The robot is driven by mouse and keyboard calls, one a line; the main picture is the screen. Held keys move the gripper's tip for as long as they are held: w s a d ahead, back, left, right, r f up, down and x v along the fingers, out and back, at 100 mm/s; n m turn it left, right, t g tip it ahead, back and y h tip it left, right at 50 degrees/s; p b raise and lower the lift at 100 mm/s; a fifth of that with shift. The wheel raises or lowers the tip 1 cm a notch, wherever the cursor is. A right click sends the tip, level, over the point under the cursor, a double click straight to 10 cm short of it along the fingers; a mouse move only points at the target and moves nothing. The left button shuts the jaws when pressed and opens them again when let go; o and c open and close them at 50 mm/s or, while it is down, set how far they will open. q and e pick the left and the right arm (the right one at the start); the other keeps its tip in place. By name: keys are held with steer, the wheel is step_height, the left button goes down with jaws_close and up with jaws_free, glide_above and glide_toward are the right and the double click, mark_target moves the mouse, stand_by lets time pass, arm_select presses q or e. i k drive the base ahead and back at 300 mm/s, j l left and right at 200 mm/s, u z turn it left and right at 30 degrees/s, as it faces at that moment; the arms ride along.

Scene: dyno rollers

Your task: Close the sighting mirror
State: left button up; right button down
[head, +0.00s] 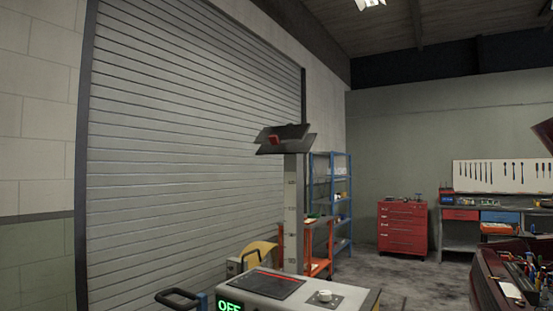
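The sighting mirror (295,132) is a dark flat panel at the top of a pale upright column (293,210), near the middle of the head view. It looks like two overlapping dark plates set at different tilts, with a gap between them at the right. A small red block (274,141) sits at its left part. The column rises behind a white machine top. Neither of my grippers shows in this view.
The white machine (257,285) below carries a dark plate, a small white round part (323,296) and a green "OFF" display (229,306). A black handle (178,293) stands at its left. A roller shutter (180,150) is behind. A red cabinet (402,228) stands farther right.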

mark_target(289, 139)
steer(key=i+j, duration=0.25)
steer(key=i+j+z, duration=0.1)
steer(key=i+j, duration=0.15)
steer(key=j, duration=0.2)
steer(key=i+j+z, duration=0.1)
steer(key=i+j, duration=0.15)
steer(key=j, duration=0.15)
steer(key=i+j, duration=0.25)
steer(key=j+z, duration=0.05)
steer(key=j, duration=0.05)
